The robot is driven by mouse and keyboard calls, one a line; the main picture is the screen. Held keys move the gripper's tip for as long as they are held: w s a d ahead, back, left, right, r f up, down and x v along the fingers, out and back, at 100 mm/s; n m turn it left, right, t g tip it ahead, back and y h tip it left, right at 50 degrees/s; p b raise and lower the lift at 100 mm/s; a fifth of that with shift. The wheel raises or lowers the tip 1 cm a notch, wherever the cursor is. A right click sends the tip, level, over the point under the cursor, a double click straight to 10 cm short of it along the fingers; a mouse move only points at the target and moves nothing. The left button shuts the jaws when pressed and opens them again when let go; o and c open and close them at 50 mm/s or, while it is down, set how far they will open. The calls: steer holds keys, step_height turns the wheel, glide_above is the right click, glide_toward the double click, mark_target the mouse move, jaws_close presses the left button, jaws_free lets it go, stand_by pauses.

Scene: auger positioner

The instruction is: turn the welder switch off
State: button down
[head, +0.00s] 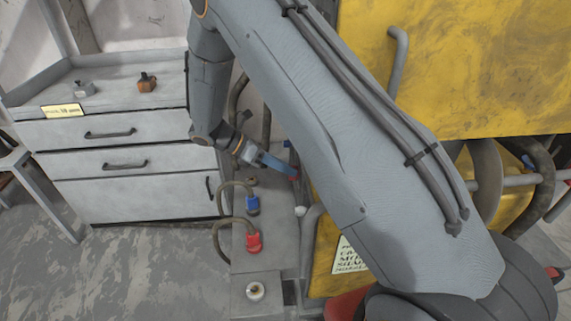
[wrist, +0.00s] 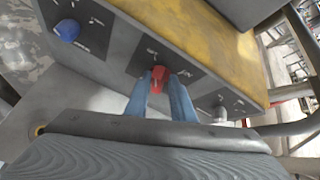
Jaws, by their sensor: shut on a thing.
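A red switch knob (wrist: 160,74) sits on a dark labelled plate on the machine's control panel (wrist: 120,45) in the wrist view. The lettering is too small to read, so I cannot tell by name whether this is the welder switch. My gripper (wrist: 161,84) has its two blue fingers on either side of the red knob and is shut on it. In the head view my gripper (head: 289,170) reaches the side of the yellow machine (head: 460,70), with a bit of the red knob (head: 294,178) at its tips. My arm hides part of the machine.
A blue knob (wrist: 67,29) and a pale grey knob (wrist: 220,113) flank the red one on the panel.

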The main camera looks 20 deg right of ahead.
steer(key=shift+w+d+f+n+g+b, duration=0.1)
steer(key=shift+w+f+n+g+b, duration=0.15)
steer(key=shift+n+g, duration=0.45)
steer(key=shift+w+d+f+n+g+b, duration=0.1)
steer(key=shift+w+f+n+g, duration=0.15)
steer(key=shift+n+g, duration=0.4)
steer(key=shift+s+g, duration=0.1)
steer(key=shift+g, duration=0.25)
steer(key=c, duration=1.7)
jaws_free()
steer(key=shift+r, duration=0.15)
